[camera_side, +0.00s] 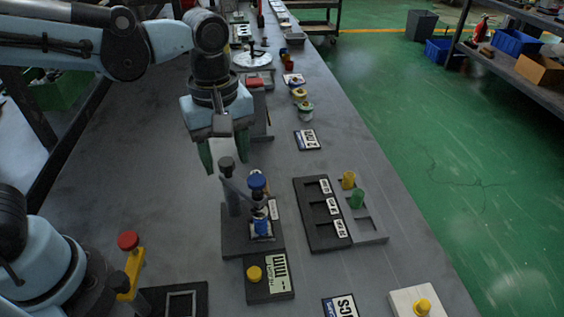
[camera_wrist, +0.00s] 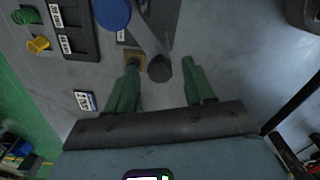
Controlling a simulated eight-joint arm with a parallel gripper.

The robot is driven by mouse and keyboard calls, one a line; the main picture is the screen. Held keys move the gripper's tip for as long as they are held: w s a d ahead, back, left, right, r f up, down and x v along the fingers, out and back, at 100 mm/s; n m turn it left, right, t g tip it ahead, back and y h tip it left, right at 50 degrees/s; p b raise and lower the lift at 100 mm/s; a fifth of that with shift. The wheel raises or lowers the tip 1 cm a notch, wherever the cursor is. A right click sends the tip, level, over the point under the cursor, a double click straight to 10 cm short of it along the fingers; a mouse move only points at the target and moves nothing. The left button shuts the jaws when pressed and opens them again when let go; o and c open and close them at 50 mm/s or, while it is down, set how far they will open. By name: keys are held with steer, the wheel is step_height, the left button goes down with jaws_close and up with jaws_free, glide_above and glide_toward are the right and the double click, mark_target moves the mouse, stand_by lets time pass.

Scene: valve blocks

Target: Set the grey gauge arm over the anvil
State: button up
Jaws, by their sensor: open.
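The grey gauge arm (camera_side: 236,192) is a flat bar on a gauge stand with a dark base (camera_side: 237,244) in the side view. A dark round knob (camera_side: 227,164) stands at its far end. The arm also shows in the wrist view (camera_wrist: 148,36), slanting down to the knob (camera_wrist: 160,68). My gripper (camera_side: 224,158) is open and empty with green fingers, close to the knob. In the wrist view the knob lies between the fingertips (camera_wrist: 160,64). A tan square pad (camera_wrist: 135,60), perhaps the anvil, is partly behind the left finger; the arm's knob end is beside it.
A blue knob (camera_side: 257,181) rises beside the arm. Right of the stand is a dark slotted tray (camera_side: 308,220) with yellow (camera_side: 348,180) and green (camera_side: 357,198) cylinders nearby. A red-topped yellow post (camera_side: 131,265) stands at front left. The bench left of the stand is clear.

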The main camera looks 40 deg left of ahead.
step_height(320, 180, up, 12)
stand_by(0.6)
steer(key=s+a+f+m+t, duration=0.1)
steer(key=a+f+m+t, duration=0.6)
steer(key=a+f+m, duration=0.3)
steer(key=f+m, duration=0.2)
steer(key=shift+a+m, duration=0.3)
steer(key=shift+a, duration=0.1)
